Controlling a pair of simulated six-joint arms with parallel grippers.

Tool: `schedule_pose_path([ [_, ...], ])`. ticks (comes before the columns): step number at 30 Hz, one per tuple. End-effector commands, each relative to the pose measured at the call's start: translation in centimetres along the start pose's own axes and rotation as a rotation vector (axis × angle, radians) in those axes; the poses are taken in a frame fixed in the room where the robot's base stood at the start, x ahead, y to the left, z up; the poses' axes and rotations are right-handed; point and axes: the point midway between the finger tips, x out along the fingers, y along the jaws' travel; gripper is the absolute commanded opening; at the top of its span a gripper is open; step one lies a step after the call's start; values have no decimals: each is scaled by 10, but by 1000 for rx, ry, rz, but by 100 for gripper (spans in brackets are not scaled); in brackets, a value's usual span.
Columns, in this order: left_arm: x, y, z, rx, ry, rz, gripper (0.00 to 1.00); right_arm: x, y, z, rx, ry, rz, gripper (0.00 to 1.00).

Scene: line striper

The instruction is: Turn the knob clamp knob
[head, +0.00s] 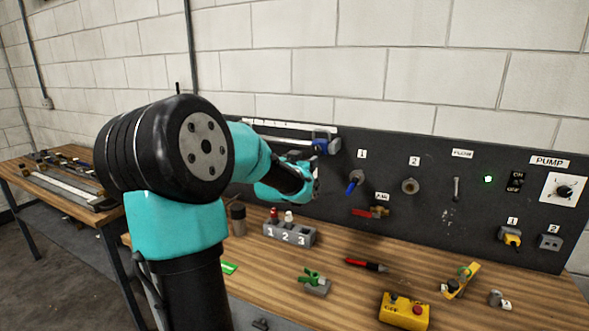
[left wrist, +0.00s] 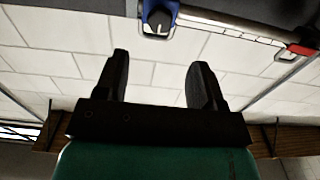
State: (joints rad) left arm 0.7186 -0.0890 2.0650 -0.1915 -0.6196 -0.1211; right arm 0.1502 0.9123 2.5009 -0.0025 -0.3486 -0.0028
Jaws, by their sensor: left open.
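A bar clamp with a long pale bar (head: 280,132) is mounted along the top of the dark panel; its blue end piece (head: 322,145) is at the bar's right end. In the left wrist view the blue piece (left wrist: 174,8) is at the top, with a dark knob-like part (left wrist: 158,20) in it, and a red piece (left wrist: 301,50) is at the bar's other end. My left gripper (left wrist: 160,75) is open and empty, its fingers apart below the blue piece and not touching it. In the head view my arm largely hides this gripper. My right gripper is not in view.
The panel (head: 440,160) carries valves, a switch and a pump dial (head: 564,191). A side table (head: 50,185) is at left.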

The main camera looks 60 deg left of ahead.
Motion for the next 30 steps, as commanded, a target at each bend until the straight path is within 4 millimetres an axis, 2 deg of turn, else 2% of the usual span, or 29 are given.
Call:
schedule_pose_path([
  [6,-38,-1,0,1,0,-2,63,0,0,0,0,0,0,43],
  [12,-58,0,0,1,0,0,63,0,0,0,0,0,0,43],
  [30,-60,1,1,0,-3,3,63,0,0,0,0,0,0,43],
])
